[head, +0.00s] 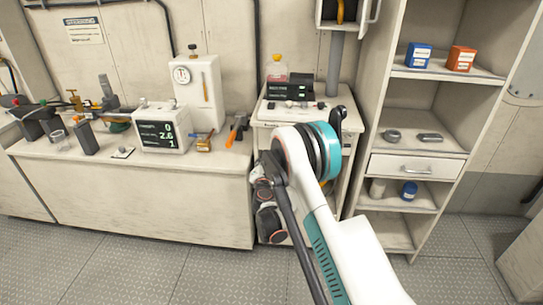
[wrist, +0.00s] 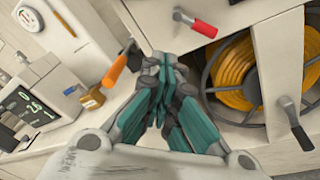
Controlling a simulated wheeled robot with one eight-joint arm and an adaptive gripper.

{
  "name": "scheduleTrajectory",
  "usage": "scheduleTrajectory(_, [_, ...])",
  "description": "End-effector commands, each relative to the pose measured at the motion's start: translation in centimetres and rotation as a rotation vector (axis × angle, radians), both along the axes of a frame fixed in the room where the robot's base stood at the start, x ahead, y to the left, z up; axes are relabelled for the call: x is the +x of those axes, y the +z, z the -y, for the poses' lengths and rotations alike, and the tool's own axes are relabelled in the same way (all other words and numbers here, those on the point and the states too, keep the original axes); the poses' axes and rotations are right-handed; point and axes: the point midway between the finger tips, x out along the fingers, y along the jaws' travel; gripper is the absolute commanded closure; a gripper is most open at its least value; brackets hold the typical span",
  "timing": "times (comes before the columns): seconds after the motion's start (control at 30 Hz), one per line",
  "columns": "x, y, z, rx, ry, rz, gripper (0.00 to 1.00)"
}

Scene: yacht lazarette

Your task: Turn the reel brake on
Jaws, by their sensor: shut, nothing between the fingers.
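In the wrist view a reel wound with yellow hose (wrist: 235,72) sits behind an opening in a pale cabinet front. A lever with a red grip (wrist: 203,28) is on the panel above and left of the reel. A lever with a dark grip (wrist: 296,122) is on the front at the right of the reel. I cannot tell which lever is the brake. My gripper (wrist: 163,62) is shut and empty, left of the reel and below the red grip, apart from both levers in the picture. In the head view my arm hides most of the reel cabinet.
An open shelf unit (head: 372,105) stands at the right. The metal floor in front of the counter is clear.

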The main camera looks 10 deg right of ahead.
Motion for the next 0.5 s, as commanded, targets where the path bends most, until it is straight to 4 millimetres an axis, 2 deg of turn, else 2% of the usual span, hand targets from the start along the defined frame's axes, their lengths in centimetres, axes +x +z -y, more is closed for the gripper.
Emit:
scheduleTrajectory(0.03, [-0.1,-1.6,0.2,0.051,-0.017,-0.001,1.0])
scheduleTrajectory(0.1, [-0.3,-3.2,0.4,0.109,-0.035,-0.004,1.0])
scheduleTrajectory(0.2, [-0.5,-4.4,0.6,0.156,-0.051,-0.005,1.0])
scheduleTrajectory(0.37, [0.4,-4.8,0.9,0.169,-0.056,-0.005,1.0])
scheduleTrajectory(0.5, [2.4,-5.1,1.3,0.167,-0.056,-0.005,1.0])
